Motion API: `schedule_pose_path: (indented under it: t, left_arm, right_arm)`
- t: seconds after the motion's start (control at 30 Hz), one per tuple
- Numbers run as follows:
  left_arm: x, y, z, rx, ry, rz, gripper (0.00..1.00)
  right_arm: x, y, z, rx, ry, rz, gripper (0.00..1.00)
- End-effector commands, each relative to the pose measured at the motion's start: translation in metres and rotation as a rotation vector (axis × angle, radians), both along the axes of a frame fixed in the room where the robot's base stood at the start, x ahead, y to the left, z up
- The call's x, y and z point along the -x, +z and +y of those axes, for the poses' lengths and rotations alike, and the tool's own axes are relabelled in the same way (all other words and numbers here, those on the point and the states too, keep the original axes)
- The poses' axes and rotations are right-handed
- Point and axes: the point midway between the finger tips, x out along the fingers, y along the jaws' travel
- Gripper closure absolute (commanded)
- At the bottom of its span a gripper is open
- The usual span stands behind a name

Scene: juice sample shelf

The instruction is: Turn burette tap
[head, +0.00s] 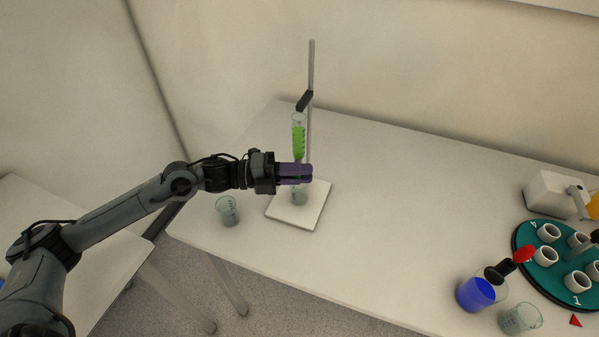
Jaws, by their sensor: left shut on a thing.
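A burette (298,135) with green liquid stands upright, held by a black clamp (305,100) on a thin metal rod (311,65). The rod rises from a white square base (305,215) on the table. My left gripper (300,173) has purple fingers, reaches in from the left and is shut at the burette's lower end, where the tap sits. Its fingers hide the tap, so I cannot see the tap's angle. A clear beaker (299,196) stands on the base just below the fingers. My right gripper is not in view.
An empty beaker (227,211) stands left of the base, near the table's edge. At the right are a beaker of blue liquid (475,294), another clear beaker (520,318), a teal round tray (525,243) with white cups and a white device (549,194). The table's middle (410,210) is clear.

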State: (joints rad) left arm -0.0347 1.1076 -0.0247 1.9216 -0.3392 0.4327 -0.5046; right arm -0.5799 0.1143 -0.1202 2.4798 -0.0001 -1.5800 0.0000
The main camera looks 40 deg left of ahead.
Motion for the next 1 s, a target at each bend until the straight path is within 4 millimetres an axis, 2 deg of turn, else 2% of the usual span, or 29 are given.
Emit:
schedule_pose_path:
  t: [0.17, 0.3, 0.4, 0.6, 0.93, 0.97, 1.0]
  left_arm:
    - [0.0, 0.005, 0.0, -0.06, -0.001, 0.017, 1.0]
    - [0.0, 0.006, 0.0, -0.234, -0.002, 0.072, 1.0]
    - [0.0, 0.0, 0.0, -0.33, -0.001, 0.104, 1.0]
    - [0.0, -0.005, 0.001, -0.422, 0.0, 0.137, 1.0]
    - [0.001, -0.007, 0.002, -0.432, 0.0, 0.141, 1.0]
    - [0.001, -0.007, 0.002, -0.432, 0.0, 0.142, 0.78]
    - [0.001, -0.007, 0.002, -0.432, 0.0, 0.142, 0.72]
  right_arm:
    - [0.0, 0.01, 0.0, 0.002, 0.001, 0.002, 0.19]
    - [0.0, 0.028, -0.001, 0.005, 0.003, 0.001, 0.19]
    - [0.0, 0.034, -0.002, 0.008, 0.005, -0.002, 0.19]
    - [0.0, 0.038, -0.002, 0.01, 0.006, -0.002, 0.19]
    - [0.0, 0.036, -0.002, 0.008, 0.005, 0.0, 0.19]
    - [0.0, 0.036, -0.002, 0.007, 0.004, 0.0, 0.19]
    - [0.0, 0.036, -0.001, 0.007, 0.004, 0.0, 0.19]
